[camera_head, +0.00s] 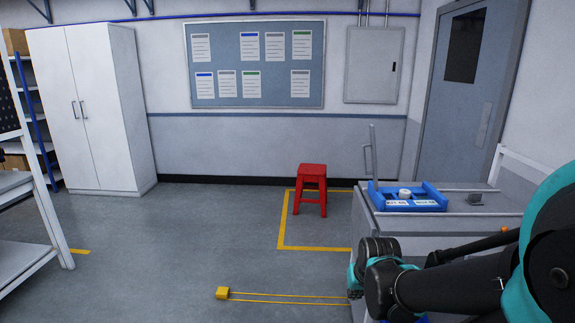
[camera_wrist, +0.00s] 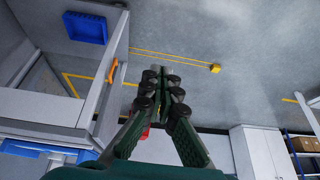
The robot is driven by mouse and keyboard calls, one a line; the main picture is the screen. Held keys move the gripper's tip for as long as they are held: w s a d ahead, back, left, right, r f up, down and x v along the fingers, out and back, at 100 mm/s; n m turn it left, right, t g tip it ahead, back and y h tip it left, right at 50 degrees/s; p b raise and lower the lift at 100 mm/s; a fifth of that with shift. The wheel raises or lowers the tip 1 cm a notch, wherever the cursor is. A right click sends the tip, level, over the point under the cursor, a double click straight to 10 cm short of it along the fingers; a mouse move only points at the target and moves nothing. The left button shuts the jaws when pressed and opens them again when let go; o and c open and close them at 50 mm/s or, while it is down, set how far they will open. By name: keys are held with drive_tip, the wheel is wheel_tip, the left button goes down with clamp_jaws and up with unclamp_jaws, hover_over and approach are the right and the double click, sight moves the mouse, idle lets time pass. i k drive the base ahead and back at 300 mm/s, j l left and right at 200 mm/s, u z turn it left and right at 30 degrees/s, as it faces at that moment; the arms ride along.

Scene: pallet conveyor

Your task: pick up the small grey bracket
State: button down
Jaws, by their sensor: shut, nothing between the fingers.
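A small grey bracket (camera_head: 475,199) sits on the grey top of the conveyor station (camera_head: 460,221) at the right of the head view, to the right of a blue tray. I cannot make it out in the wrist view. My gripper (camera_wrist: 165,72) shows in the wrist view with its dark green fingers shut and nothing between them. It points out over the floor, beside the station and apart from the bracket. In the head view my arm lies low at the right, in front of the station, and the fingers cannot be made out.
The blue tray (camera_head: 412,207) holds a white round part and labels. A red stool (camera_head: 312,188) stands behind on the floor. A white cabinet (camera_head: 92,112) is at the back left. A blue bin (camera_wrist: 86,27) shows in the wrist view. The middle floor is mostly clear.

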sight(473, 199)
drive_tip(key=l+z, duration=0.1)
drive_tip(key=z, duration=1.05)
